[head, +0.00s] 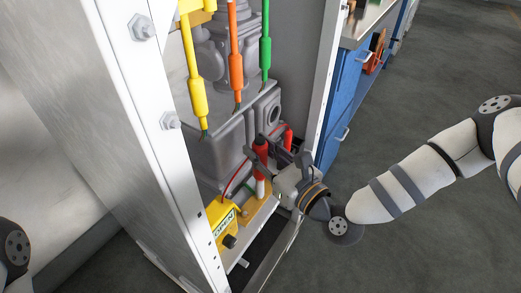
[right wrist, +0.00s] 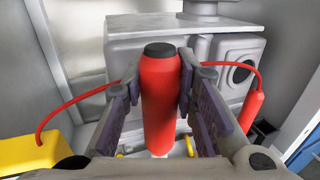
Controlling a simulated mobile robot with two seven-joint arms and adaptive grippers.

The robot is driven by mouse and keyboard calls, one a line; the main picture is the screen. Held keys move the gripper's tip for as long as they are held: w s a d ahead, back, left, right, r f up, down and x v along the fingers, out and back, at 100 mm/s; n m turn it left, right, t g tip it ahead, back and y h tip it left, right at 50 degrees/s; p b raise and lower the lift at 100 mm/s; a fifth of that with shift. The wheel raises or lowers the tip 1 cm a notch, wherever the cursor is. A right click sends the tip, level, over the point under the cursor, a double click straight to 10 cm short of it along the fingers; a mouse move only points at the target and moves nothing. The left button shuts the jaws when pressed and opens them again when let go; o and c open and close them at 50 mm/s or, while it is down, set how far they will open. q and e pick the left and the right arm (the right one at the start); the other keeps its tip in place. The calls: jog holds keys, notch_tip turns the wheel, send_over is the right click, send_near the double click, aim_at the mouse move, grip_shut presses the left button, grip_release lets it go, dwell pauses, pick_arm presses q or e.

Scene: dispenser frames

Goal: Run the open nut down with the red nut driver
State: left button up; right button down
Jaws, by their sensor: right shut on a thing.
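The red nut driver (right wrist: 160,105) stands about upright in the right wrist view, its black cap on top. In the head view the red driver (head: 262,149) shows inside the dispenser frame, its lower end near a yellow block. My right gripper (head: 270,158) is shut on it, one finger on each side of the red body, as the right wrist view also shows (right wrist: 161,88). A yellow box marked OPEN (head: 222,226) sits at the lower left of it. I cannot make out the nut. My left gripper is out of view.
Yellow (head: 192,62), orange (head: 234,45) and green (head: 265,50) tools hang above a grey housing (head: 220,150). Another red piece (right wrist: 252,108) is to the right, with a red cable. White frame posts (head: 325,75) bound the opening. A blue cabinet (head: 350,90) stands to the right.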

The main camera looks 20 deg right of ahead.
aim_at(261, 141)
jog(key=shift+f, duration=0.2)
notch_tip(261, 141, up, 6)
jog(key=p, duration=0.2)
jog(key=shift+w+f+p, duration=0.1)
jog(key=shift+f+p, duration=0.05)
jog(key=shift+p, duration=0.2)
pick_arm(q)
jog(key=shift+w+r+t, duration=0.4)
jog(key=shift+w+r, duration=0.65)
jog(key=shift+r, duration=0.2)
pick_arm(e)
jog(key=shift+f, duration=0.15)
